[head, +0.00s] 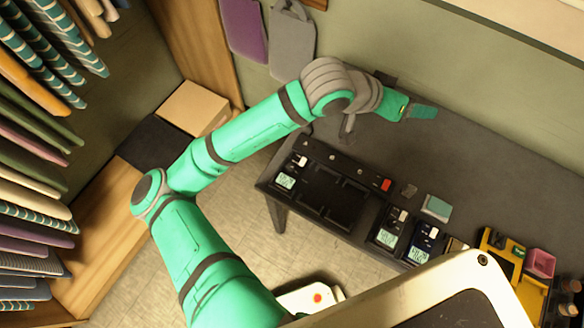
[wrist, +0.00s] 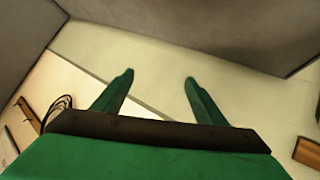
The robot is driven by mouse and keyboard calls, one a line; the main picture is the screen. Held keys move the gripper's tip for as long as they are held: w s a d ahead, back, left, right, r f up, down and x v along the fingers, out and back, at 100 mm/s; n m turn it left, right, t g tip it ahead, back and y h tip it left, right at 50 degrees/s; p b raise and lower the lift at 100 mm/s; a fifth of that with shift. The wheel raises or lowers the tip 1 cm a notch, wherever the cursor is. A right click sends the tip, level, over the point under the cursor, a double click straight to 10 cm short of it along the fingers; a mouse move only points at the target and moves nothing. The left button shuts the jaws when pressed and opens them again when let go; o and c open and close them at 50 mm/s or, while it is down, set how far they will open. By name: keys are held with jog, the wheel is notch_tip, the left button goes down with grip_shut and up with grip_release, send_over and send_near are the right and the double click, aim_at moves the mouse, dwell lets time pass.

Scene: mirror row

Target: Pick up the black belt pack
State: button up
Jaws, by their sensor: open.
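Small dark packs with pale green screens sit in a long black charging dock (head: 330,197) on the dark table in the head view. One black pack (head: 287,175) is at the dock's left end. Another black pack (head: 390,231) is at its right part, with a dark bluish pack (head: 423,242) beside it. I cannot tell which is the named belt pack. My gripper (head: 424,112) is above the back of the table, apart from all packs. In the wrist view my gripper (wrist: 159,76) is open, with nothing between its fingers; no pack shows there.
A red item (head: 386,185) and a pale teal box (head: 437,207) are near the dock. A yellow tray (head: 497,252) and a pink box (head: 540,263) stand at the right. The table's back (head: 500,165) is clear. Hanging cloths (head: 35,150) fill the left.

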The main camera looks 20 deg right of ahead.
jog(key=w+a+f+y, duration=0.2)
jog(key=a+f+y, duration=0.6)
jog(key=a, duration=0.5)
jog(key=n+y, duration=0.2)
jog(key=y, duration=0.2)
send_over(292, 169)
notch_tip(292, 169, down, 4)
jog(key=shift+n, duration=0.3)
jog(key=shift+f, duration=5.2)
jog(key=c, duration=1.2)
